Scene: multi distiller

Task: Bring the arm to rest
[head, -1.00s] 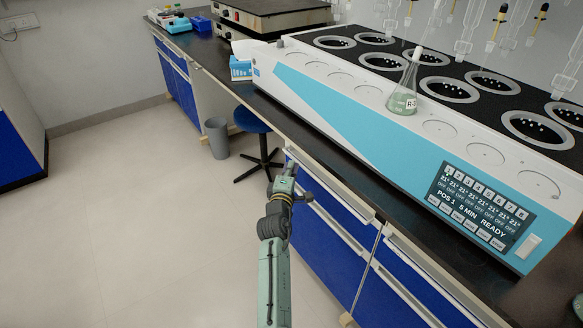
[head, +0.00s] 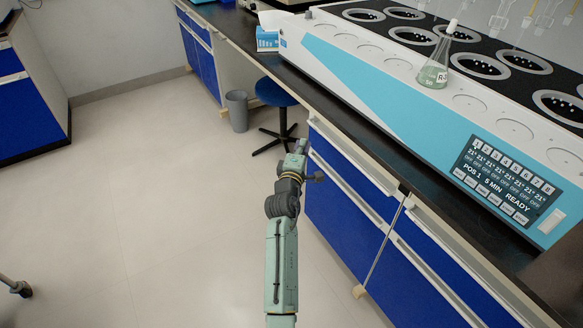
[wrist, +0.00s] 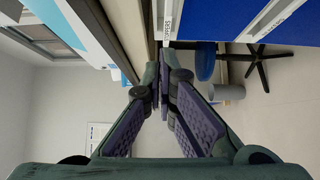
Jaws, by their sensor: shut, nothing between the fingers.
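My arm reaches forward over the floor in the head view, along the blue drawer fronts of the bench. My gripper (head: 301,146) is at its far end, beside the bench edge and below the worktop. In the wrist view the fingertips (wrist: 163,82) meet, with nothing between them. A conical flask (head: 435,62) marked R stands on the white ledge of the multi-position distiller (head: 400,130), well away from my gripper. The distiller panel reads "POS 1 5 MIN READY".
A blue stool (head: 277,92) and a grey bin (head: 237,111) stand on the floor beyond my gripper. The bench drawers (head: 345,185) run close along the right of my arm. The floor (head: 150,190) to the left is open. A blue cabinet (head: 30,100) is at far left.

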